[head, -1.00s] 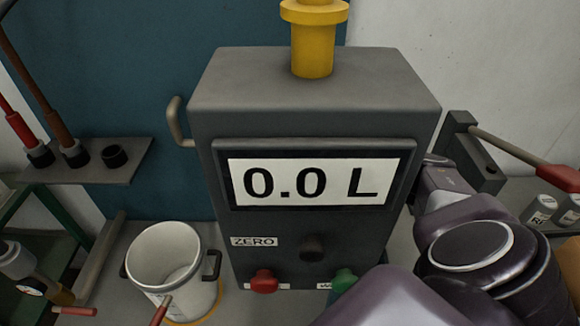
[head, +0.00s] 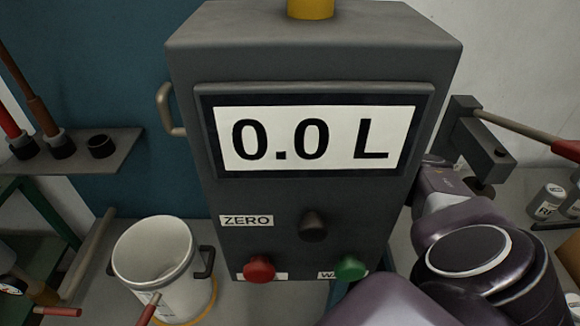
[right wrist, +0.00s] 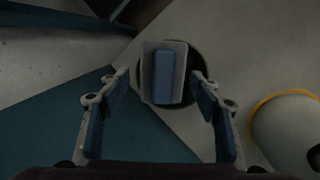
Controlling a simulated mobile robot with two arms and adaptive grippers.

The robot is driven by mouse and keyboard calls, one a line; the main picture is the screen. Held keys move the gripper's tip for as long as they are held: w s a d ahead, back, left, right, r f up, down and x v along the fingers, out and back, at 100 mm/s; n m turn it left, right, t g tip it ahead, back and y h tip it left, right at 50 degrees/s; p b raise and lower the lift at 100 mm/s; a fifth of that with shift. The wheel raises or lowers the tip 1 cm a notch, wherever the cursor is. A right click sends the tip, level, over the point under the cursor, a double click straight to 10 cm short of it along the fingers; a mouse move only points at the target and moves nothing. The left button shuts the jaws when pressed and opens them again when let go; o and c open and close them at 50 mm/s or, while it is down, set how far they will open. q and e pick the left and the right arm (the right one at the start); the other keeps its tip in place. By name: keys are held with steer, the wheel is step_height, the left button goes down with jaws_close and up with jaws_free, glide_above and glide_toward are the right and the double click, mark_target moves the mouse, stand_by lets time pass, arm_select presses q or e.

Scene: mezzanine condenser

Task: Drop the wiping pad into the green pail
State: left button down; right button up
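The wiping pad is probably the pale rectangular pad with a blue block on it (right wrist: 148,82) in the right wrist view. It overlaps a dark round shape (right wrist: 194,91); I cannot tell whether it rests on it or is above it. My right gripper (right wrist: 160,78) is open, its blue-lined fingers on either side of the pad with gaps between. The head view shows my right arm but not that gripper. My left gripper is in neither view. No green pail can be made out; a white pail (head: 137,252) stands at lower left in the head view.
A large grey metering box (head: 395,205) reading 0.0 L fills the middle, with red (head: 259,269) and green (head: 351,268) knobs. A dark shelf (head: 90,166) is at left. Grey bottles (head: 548,202) stand at right. A pale pail (right wrist: 288,135) is right of the gripper.

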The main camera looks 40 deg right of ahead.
steer(key=shift+o, duration=1.1)
step_height(320, 180, up, 12)
steer(key=w+a, duration=0.1)
steer(key=shift+a, duration=0.4)
steer(key=shift+f, duration=0.15)
